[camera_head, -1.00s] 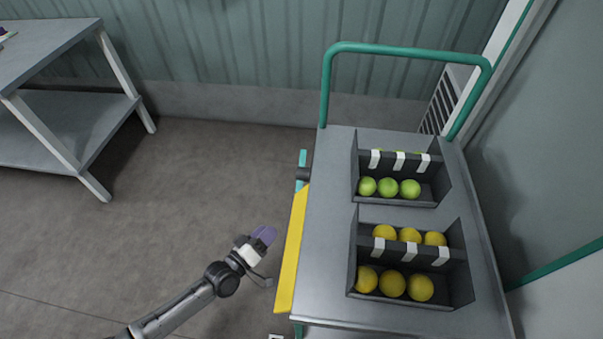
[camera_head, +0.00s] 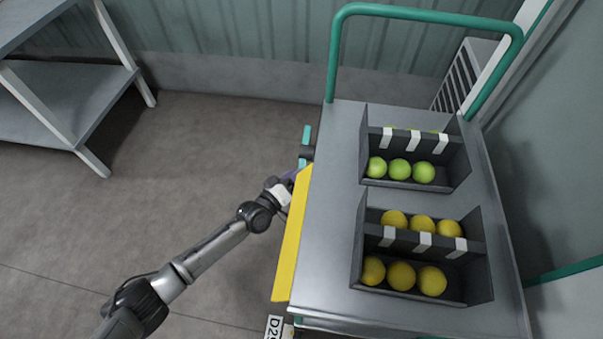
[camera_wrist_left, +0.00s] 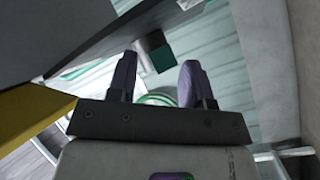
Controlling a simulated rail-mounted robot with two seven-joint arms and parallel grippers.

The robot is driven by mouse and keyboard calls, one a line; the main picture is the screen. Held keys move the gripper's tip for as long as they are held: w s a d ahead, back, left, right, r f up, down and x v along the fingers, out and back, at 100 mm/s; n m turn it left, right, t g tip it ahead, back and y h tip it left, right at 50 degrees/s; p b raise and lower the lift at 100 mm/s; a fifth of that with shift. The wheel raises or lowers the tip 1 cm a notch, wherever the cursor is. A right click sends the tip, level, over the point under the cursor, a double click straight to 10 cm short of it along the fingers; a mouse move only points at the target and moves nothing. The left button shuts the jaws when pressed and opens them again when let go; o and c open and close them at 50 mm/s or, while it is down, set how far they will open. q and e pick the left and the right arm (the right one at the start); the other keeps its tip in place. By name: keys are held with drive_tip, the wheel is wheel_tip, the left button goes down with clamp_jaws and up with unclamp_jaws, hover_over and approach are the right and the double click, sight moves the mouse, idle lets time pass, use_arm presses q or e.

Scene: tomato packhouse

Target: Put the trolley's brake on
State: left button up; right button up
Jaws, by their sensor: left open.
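The trolley (camera_head: 325,235) has a grey deck, a green push handle (camera_head: 430,14) and a yellow strip (camera_head: 293,235) along its left side. A short teal bar (camera_head: 306,134) with a dark block (camera_head: 307,153) sticks out at that side, beyond the strip; I cannot tell for sure that it is the brake. My left gripper (camera_head: 290,175) is beside the strip, just short of the dark block, its purple fingers partly hidden. In the left wrist view the gripper (camera_wrist_left: 157,70) is open and empty, with a dark block with a green face (camera_wrist_left: 158,52) ahead between its fingertips.
Two dark crates stand on the deck, one with green fruit (camera_head: 400,170) and one with yellow fruit (camera_head: 402,275). A grey table (camera_head: 50,100) stands at the far left. The floor left of the trolley is clear. Walls stand behind and right.

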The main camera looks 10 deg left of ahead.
sight(304, 152)
use_arm(q)
drive_tip(key=shift+b+x, duration=0.5)
drive_tip(key=shift+x, duration=0.95)
drive_tip(key=shift+s, duration=0.1)
clamp_jaws()
